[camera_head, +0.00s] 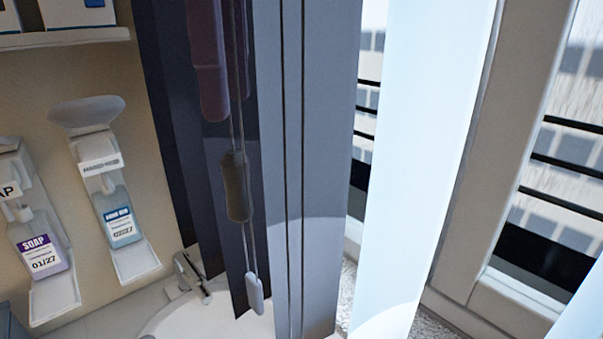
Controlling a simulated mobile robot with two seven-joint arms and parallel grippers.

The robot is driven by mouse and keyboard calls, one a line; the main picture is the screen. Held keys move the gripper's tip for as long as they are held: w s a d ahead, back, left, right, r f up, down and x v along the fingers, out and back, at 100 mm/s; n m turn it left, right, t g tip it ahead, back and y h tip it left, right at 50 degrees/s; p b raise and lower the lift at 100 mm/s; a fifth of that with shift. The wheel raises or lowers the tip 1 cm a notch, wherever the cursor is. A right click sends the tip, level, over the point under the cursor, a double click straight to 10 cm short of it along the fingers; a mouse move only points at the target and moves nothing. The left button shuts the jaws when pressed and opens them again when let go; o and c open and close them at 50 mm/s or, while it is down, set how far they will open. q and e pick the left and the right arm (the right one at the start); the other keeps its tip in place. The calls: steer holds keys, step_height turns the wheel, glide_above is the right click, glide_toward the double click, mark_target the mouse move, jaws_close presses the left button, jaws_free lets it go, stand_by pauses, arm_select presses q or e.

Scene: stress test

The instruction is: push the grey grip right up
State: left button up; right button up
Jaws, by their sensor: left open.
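The grey grip (236,187) is a dark, rounded piece on a pair of thin hanging cords (240,125), in front of dark blue hanging panels. It hangs about upright. A small pale grey end piece (254,293) hangs lower on the cords, above the basin. My left gripper (228,108) comes down from the top edge, with two dark, shaded, round-ended fingers. It is open, with its fingertips above the grip and apart from it, and the cords pass close by them. The top of the cords is out of view. My right gripper is not in view.
A broad grey-blue upright panel (325,160) stands just right of the cords. A white basin (205,318) with a metal tap (190,277) is below. Two wall dispensers, one with soap (40,255) and one with a blue-labelled bottle (120,225), are at left. Windows are at right.

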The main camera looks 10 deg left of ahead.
mark_target(233, 152)
arm_select(q)
step_height(233, 152, down, 8)
steer(key=p, duration=0.3)
steer(key=shift+s+f, duration=0.1)
steer(key=shift+f, duration=0.4)
jaws_close()
stand_by(0.9)
